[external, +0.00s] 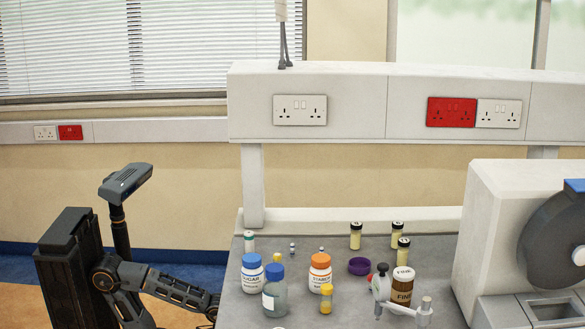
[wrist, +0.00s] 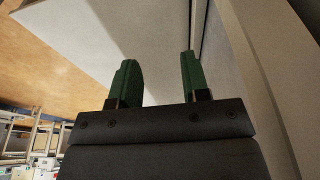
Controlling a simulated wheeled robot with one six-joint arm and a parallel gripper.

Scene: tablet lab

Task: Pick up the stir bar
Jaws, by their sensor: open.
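I cannot make out the stir bar for certain in either view. Very small items, a pale one (external: 292,249) and a blue-topped one (external: 321,250), stand at the back of the grey bench (external: 345,305), too small to identify. My gripper (wrist: 158,62) shows in the wrist view with its two green fingers apart and nothing between them. In the external view my arm is low at the left, beside the bench, and I cannot make out the gripper's fingers there.
A sugar jar (external: 251,274), a blue-capped bottle (external: 275,292), a starch jar (external: 320,271) and a brown jar (external: 403,289) crowd the bench. A large white machine (external: 500,215) stands at right.

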